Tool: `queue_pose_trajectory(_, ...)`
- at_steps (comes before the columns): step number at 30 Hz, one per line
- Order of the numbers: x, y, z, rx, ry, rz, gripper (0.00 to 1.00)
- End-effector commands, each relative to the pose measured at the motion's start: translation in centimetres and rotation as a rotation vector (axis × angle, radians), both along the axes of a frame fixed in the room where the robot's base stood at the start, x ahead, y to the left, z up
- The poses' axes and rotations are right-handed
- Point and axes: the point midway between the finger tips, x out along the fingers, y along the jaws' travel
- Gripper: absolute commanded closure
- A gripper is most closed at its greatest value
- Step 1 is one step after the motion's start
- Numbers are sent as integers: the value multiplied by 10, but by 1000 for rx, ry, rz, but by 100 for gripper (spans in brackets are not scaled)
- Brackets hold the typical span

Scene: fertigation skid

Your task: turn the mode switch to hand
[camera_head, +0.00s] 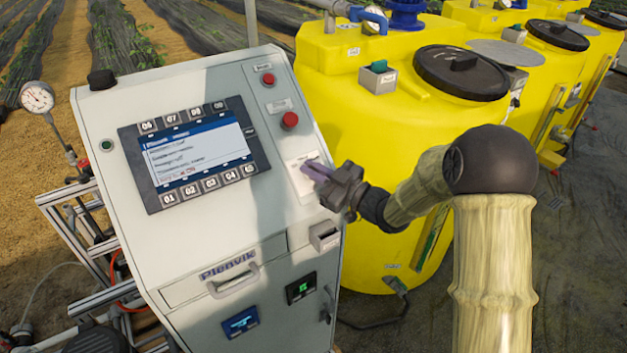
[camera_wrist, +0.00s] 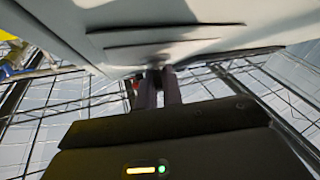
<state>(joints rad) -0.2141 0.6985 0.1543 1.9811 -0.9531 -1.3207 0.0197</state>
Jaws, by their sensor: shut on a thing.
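The mode switch sits on a white label plate (camera_head: 301,186) on the right strip of the control cabinet's sloped face, below two red buttons. My gripper (camera_head: 314,170) reaches in from the right, with its purplish fingertips against this plate. In the wrist view the two fingers (camera_wrist: 158,88) are close together and meet the pale panel. They are shut on the switch's knob, which they mostly hide. I cannot read which position the switch points to.
The grey cabinet (camera_head: 112,222) carries a display (camera_head: 195,155) left of my gripper. The upper red button (camera_head: 268,79) and lower red button (camera_head: 289,120) are above it. Yellow tanks (camera_head: 365,130) stand close behind my arm. A pressure gauge (camera_head: 37,97) is far left.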

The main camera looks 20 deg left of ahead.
Motion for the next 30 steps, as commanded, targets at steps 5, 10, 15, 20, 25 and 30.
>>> queue_pose_trajectory(5,-1,0,-7,69,79,-114,100)
queue_pose_trajectory(10,-1,0,-6,124,144,-209,100)
queue_pose_trajectory(15,-1,0,-4,163,191,-278,100)
queue_pose_trajectory(20,-1,0,-2,185,218,-317,100)
queue_pose_trajectory(25,0,0,-1,193,230,-333,100)
queue_pose_trajectory(30,0,0,-1,193,230,-334,100)
